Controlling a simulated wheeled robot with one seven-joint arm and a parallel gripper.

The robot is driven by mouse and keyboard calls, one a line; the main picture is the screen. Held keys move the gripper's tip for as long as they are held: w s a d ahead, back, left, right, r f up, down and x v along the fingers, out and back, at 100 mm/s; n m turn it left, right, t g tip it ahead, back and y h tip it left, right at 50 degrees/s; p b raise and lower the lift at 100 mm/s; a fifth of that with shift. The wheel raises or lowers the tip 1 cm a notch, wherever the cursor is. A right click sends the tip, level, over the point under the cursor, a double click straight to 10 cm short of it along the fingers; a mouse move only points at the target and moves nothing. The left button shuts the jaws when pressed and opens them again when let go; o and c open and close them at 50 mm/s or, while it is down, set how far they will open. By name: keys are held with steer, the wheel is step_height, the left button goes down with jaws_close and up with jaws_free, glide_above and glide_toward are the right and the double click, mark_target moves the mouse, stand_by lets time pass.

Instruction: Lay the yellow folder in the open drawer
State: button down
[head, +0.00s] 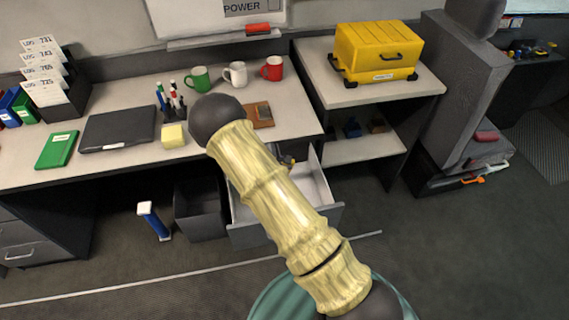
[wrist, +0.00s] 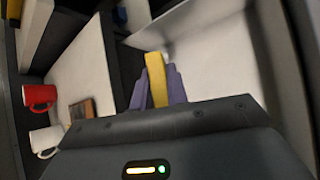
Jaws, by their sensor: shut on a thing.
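In the wrist view, the purple fingers of my gripper (wrist: 158,78) are shut on the yellow folder (wrist: 156,68), which shows as a narrow yellow strip seen nearly edge-on. The open drawer (head: 318,188) is pulled out below the right end of the desk in the head view; its pale interior (wrist: 215,55) also shows beyond the fingers in the wrist view. The folder appears over or within the drawer's opening, but its height is unclear. My arm hides much of the drawer and most of my gripper in the head view.
The desk (head: 100,175) holds a green folder (head: 57,150), a closed laptop (head: 117,128), a yellow note block (head: 173,136) and several mugs. A brown wallet-like item (head: 262,114) lies near the drawer side. A yellow case (head: 376,52) stands on the shelf unit at right.

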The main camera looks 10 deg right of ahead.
steer(key=shift+w, duration=0.2)
stand_by(0.3)
step_height(320, 180, down, 8)
steer(key=s+b, duration=0.1)
steer(key=b, duration=0.7)
steer(key=shift+r+t+b, duration=0.25)
steer(key=shift+t+b, duration=0.05)
steer(key=shift+b, duration=0.1)
steer(key=shift+s+f+b, duration=0.15)
steer(key=shift+s+b, duration=0.2)
steer(key=shift+b, duration=0.65)
steer(key=shift+s+f+t+b, duration=0.15)
steer(key=shift+s+t+b, duration=0.15)
steer(key=shift+b, duration=0.7)
steer(key=shift+b, duration=0.35)
steer(key=s+b, duration=0.1)
steer(key=b, duration=0.2)
steer(key=shift+f+m+t, duration=0.3)
steer(key=shift+t, duration=0.1)
